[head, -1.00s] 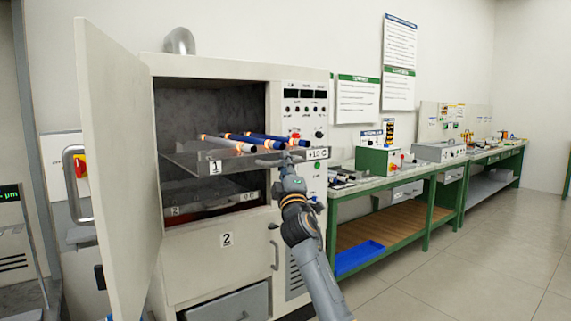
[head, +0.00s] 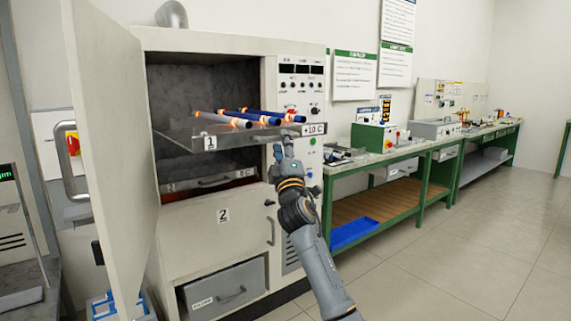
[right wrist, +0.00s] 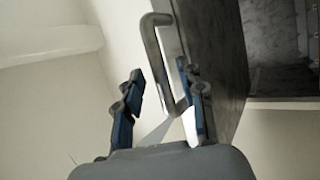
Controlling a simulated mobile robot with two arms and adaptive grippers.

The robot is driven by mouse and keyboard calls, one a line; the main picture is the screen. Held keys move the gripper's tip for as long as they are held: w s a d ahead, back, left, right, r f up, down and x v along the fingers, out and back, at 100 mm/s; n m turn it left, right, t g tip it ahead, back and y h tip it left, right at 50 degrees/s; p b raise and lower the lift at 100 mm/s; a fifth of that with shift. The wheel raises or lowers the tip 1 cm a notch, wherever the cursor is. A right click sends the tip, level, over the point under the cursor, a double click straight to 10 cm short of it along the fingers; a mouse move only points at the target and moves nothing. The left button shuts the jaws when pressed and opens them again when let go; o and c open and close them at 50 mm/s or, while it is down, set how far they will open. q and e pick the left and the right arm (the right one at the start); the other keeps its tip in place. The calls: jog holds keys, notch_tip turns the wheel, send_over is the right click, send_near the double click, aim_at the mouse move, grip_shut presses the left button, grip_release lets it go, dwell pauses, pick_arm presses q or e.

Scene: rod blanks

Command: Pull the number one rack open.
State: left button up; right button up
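The number one rack (head: 185,139) is a grey metal shelf marked "1" that sticks out of the open oven (head: 235,40). My right gripper (head: 284,144) is just below the right part of the rack's front, fingers pointing up. In the right wrist view its fingers (right wrist: 163,100) are spread, with the lower part of a grey bar handle (right wrist: 160,50) between them. I cannot tell whether they touch it. My left gripper is not in view.
The oven door (head: 105,150) stands wide open on the left. A lower rack (head: 212,181) sits inside the oven, below rack one. A closed door marked "2" (head: 205,230) is beneath. Green workbenches (head: 435,165) run along the wall to the right; the floor in front is clear.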

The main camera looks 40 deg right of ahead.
jog(key=v, duration=0.9)
jog(key=shift+f, duration=0.15)
